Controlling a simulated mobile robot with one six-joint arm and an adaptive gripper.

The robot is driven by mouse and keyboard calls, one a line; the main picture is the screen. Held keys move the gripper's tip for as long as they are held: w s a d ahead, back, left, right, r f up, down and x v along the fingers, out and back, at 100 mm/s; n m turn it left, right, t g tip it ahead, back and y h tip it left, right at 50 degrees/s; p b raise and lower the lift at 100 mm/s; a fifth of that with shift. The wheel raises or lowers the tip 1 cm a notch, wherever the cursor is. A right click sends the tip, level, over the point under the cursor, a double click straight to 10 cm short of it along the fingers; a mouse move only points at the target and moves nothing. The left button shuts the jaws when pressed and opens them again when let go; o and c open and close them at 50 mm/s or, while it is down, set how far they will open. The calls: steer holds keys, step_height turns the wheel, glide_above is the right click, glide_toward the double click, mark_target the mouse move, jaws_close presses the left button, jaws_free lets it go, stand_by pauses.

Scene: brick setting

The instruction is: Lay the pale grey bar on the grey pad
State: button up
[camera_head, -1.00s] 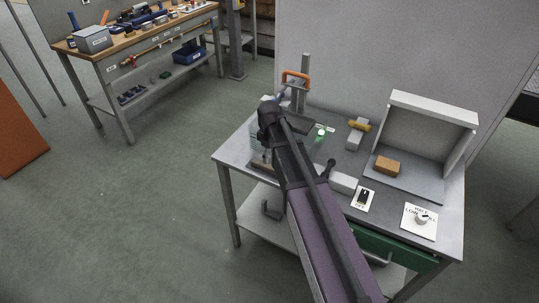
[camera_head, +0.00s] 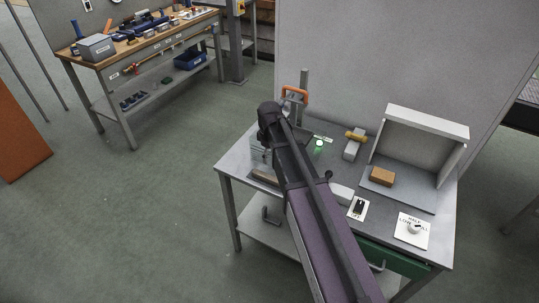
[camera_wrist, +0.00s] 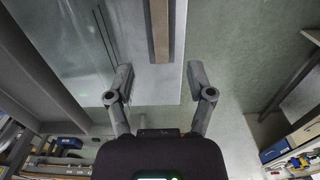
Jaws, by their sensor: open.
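My gripper (camera_wrist: 159,84) is open and empty in the wrist view, its two fingers spread above the table's edge. In the head view it is hidden behind my arm. A pale grey block (camera_head: 342,194), which looks like the bar, lies on the table right of my arm, partly covered by it. A flat grey panel (camera_head: 412,196) lies under the white open-fronted housing; I cannot tell if it is the pad. A brown strip (camera_wrist: 160,28) lies ahead of the fingers near the table edge; it also shows left of my arm in the head view (camera_head: 266,177).
The metal table (camera_head: 235,160) carries a brown block (camera_head: 382,176), a grey piece with a yellow cylinder (camera_head: 356,137), a switch plate (camera_head: 357,208) and a dial plate (camera_head: 412,231). A clear panel and an upright post with an orange handle (camera_head: 295,94) stand near my arm.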

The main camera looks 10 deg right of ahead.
stand_by(0.6)
steer(key=s+d+m, duration=0.3)
steer(key=s+m, duration=0.2)
steer(key=s, duration=0.3)
steer(key=s+d+m, duration=0.4)
steer(key=s+m, duration=0.1)
steer(key=s, duration=0.4)
steer(key=shift+d+m, duration=0.25)
steer(key=shift+m, duration=0.15)
